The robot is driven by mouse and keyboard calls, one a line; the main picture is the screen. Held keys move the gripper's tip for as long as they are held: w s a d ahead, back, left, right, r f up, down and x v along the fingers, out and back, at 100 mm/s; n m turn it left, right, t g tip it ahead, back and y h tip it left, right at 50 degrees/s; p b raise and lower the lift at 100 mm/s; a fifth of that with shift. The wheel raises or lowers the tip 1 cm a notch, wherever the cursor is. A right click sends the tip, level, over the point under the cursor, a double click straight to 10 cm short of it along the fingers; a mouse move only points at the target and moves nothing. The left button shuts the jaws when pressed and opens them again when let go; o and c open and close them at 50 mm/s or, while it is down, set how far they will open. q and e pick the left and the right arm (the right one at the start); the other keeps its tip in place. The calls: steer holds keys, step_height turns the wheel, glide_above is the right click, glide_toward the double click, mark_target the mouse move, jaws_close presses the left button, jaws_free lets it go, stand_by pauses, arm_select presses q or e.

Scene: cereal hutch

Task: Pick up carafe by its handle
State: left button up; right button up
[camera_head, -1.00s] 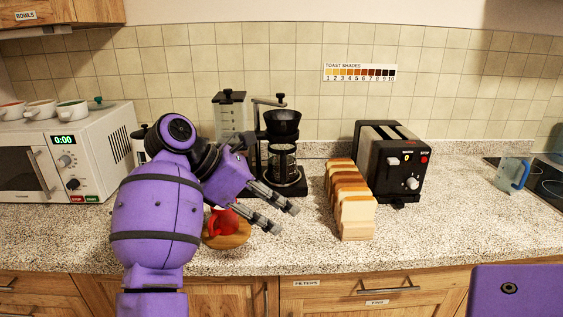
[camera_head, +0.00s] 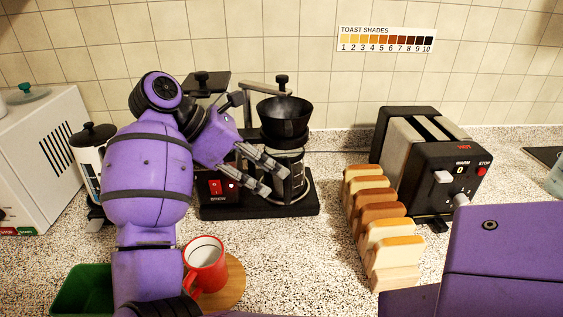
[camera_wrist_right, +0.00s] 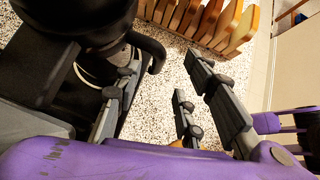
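The glass carafe (camera_head: 293,160) stands in the black coffee maker (camera_head: 262,207), under the black filter cone. My right gripper (camera_head: 275,181) is open in front of the carafe, its fingers overlapping the carafe's lower part in the head view. In the right wrist view, the black curved handle (camera_wrist_right: 153,45) shows at upper centre, close to the left finger. The right gripper (camera_wrist_right: 161,64) has its other fingers well apart to the right there. Whether a finger touches the handle, I cannot tell. My left gripper is not in view.
A red mug (camera_head: 205,262) stands on a round wooden board in front of the coffee maker. Bread slices (camera_head: 380,215) and a black toaster (camera_head: 425,160) stand to the right. A French press (camera_head: 91,160) stands left. Speckled counter is free between mug and bread.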

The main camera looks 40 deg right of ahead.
mark_target(288, 185)
steer(key=p+x, duration=0.2)
steer(key=x, duration=0.5)
steer(key=shift+f, duration=0.1)
steer(key=shift+d+f, duration=0.15)
steer(key=shift+d, duration=0.05)
jaws_close()
